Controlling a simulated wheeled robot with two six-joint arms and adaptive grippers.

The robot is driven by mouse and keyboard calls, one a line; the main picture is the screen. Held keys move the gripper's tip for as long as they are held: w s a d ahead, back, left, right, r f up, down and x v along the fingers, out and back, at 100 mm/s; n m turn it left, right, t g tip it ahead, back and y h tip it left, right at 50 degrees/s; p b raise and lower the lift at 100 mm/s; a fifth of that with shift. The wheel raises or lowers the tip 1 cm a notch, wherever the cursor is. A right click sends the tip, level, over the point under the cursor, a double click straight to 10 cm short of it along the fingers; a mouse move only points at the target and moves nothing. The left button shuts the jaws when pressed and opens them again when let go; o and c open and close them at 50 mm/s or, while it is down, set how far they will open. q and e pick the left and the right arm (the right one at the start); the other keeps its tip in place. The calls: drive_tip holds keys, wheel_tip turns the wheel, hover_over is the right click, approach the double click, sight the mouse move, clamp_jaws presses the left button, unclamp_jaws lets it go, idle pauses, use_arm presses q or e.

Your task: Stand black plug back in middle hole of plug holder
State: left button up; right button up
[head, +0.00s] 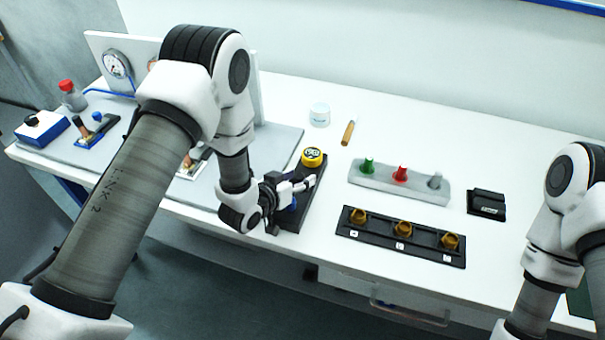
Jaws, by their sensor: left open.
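The long dark holder (313,176) stands on the white table at mid-picture, partly behind my left gripper. A yellow plug-like piece (312,157) stands at its far end and a blue piece (292,204) shows near its close end. My left gripper (309,184) is open over the holder's middle, with its pale fingertips pointing right. I cannot make out the black plug; the dark gripper and holder blend together here, and the middle hole is hidden. My right arm (553,235) is at the right edge, and its gripper is out of view.
A grey rack (438,196) holds green, red and grey pegs. A black tray (345,229) with three brass-coloured cups lies in front of it. A black block (487,203) lies to the right. A white jar (320,115) and a brown stick (348,133) are behind.

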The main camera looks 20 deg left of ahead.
use_arm(q)
drive_tip(key=shift+w+f, duration=0.1)
drive_tip(key=shift+w, duration=0.1)
drive_tip(key=shift+s, duration=0.25)
drive_tip(key=shift+c, duration=1.1)
clamp_jaws()
drive_tip(key=shift+r, duration=0.2)
